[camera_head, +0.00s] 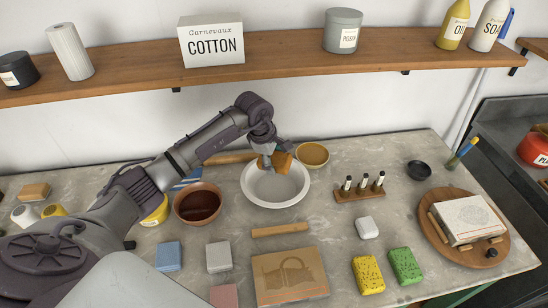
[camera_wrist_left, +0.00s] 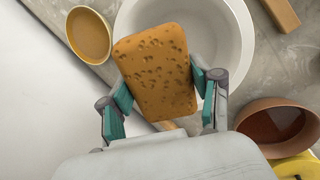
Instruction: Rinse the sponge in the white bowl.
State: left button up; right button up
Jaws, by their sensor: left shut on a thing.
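An orange-brown sponge (camera_head: 281,161) with dark pores is held by my left gripper (camera_head: 268,163). In the left wrist view the sponge (camera_wrist_left: 157,74) sits between the two fingers of the gripper (camera_wrist_left: 160,92), which are shut on its sides. The white bowl (camera_head: 275,202) stands on the counter below; in the head view the sponge shows at its far rim. In the left wrist view the sponge covers part of the white bowl (camera_wrist_left: 238,28). I cannot tell how high the sponge is above it. My right gripper is not in view.
An ochre bowl (camera_head: 313,154) stands close behind right of the white bowl, a brown bowl (camera_head: 190,191) of dark liquid to its left. A vial rack (camera_head: 358,194) stands right.

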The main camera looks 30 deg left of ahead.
aim_at(275, 168)
pick_arm(q)
notch_tip(275, 168, down, 4)
jog(key=shift+d+r+b, duration=0.1)
jog(key=shift+b, duration=0.8)
notch_tip(275, 168, down, 5)
jog(key=b, duration=0.4)
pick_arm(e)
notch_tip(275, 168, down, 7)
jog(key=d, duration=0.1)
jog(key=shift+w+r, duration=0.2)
pick_arm(q)
jog(key=shift+r, duration=0.15)
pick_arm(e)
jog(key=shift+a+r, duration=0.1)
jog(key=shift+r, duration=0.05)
pick_arm(q)
jog(key=shift+w+r, duration=0.1)
jog(key=shift+r, duration=0.5)
jog(key=shift+r+p, duration=1.7)
jog(key=shift+r, duration=0.95)
jog(key=shift+r+p, duration=0.4)
jog(key=shift+r, duration=0.4)
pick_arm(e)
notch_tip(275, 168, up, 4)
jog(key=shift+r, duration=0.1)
pick_arm(q)
jog(key=shift+f, duration=0.1)
